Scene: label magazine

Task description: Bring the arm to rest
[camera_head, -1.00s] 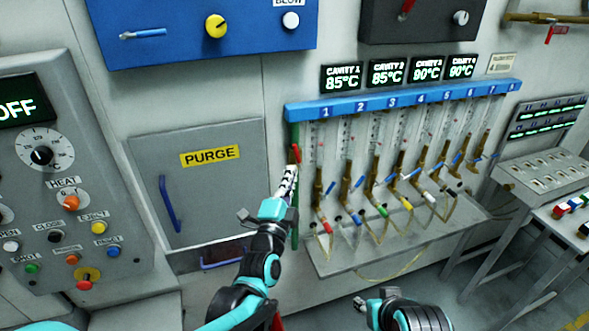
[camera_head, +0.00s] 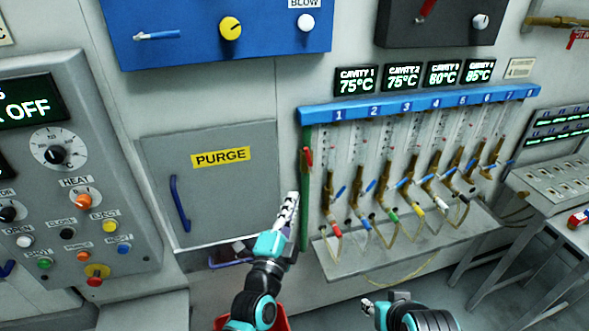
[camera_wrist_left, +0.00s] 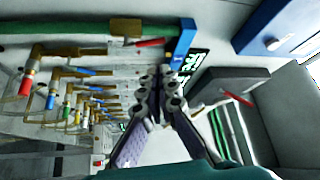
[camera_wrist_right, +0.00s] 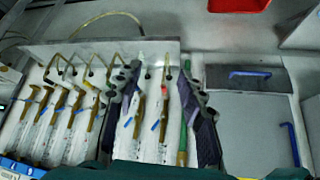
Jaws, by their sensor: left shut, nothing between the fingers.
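My left gripper (camera_head: 290,205) is shut and empty. It points up in front of the wall, left of the green pipe (camera_head: 305,190) and below the red valve handle (camera_head: 308,157), apart from the handle. In the left wrist view its closed fingers (camera_wrist_left: 160,95) show in the middle, with the red handle (camera_wrist_left: 150,43) beyond them. My right gripper (camera_head: 369,305) is low at the bottom of the head view, in front of the flow-meter shelf. In the right wrist view its fingers (camera_wrist_right: 158,100) stand apart with nothing held between them.
A numbered blue manifold (camera_head: 420,105) with several flow tubes and coloured valves is on the wall. A grey PURGE door (camera_head: 215,185) is to the left, then a control panel (camera_head: 75,160). A red bin (camera_head: 280,322) stands below my left arm. A shelf (camera_head: 400,245) juts out.

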